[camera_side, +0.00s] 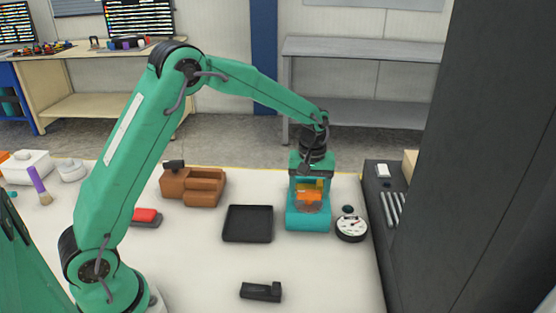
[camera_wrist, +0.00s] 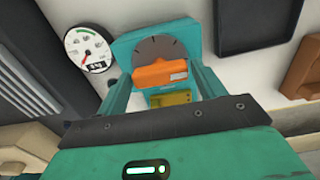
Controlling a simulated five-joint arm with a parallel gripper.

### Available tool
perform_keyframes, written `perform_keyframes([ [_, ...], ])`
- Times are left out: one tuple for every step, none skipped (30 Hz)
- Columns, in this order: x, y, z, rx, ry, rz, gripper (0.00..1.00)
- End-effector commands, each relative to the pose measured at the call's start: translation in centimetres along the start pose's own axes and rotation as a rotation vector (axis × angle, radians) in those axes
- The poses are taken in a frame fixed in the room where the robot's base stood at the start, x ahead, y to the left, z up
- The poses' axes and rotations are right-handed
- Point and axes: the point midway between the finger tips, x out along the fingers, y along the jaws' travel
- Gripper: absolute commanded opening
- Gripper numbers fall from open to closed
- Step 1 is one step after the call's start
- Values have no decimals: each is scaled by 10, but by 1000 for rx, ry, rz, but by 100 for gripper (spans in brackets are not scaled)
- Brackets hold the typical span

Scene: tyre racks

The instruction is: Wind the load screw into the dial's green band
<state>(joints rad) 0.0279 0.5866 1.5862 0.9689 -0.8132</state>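The load screw stands on a teal base (camera_side: 308,219) under my gripper in the side view. In the wrist view its grey round scale with tick marks (camera_wrist: 158,48) sits on the teal plate, with an orange bar handle (camera_wrist: 160,74) in front. My gripper (camera_wrist: 161,72) points down over it, its teal fingers at the two ends of the handle. Whether they touch it I cannot tell. The white dial (camera_wrist: 98,56) stands beside the base; it also shows in the side view (camera_side: 351,225). Its green band is at the top, and its red needle points to the lower left, outside the band.
A black tray (camera_side: 247,224) lies left of the base, with a brown holder (camera_side: 192,187) behind it. A small black block (camera_side: 261,292) lies at the front. A dark slotted unit (camera_side: 390,205) and a tall dark panel (camera_side: 470,160) stand close on the right.

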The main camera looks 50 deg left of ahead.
Motion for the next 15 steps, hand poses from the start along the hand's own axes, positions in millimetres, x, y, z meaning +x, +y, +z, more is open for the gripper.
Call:
perform_keyframes([
  [0, 0, 0, 0, 0, 0, 58],
  [0, 0, 0, 0, 0, 0, 52],
  [0, 0, 0, 0, 0, 0, 44],
  [0, 0, 0, 0, 0, 0, 39],
  [0, 0, 0, 0, 0, 0, 37],
  [0, 0, 0, 0, 0, 0, 37],
  [0, 0, 0, 0, 0, 0, 37],
  [0, 0, 0, 1, 0, 0, 37],
  [0, 0, 0, 3, 0, 0, 37],
  [0, 0, 0, 5, 0, 0, 37],
  [0, 0, 0, 8, 0, 0, 37],
  [0, 0, 0, 13, 0, 0, 37],
  [0, 0, 0, 18, 0, 0, 37],
  [-1, 0, 0, 25, 0, 0, 37],
  [-1, 0, 0, 36, 0, 0, 37],
])
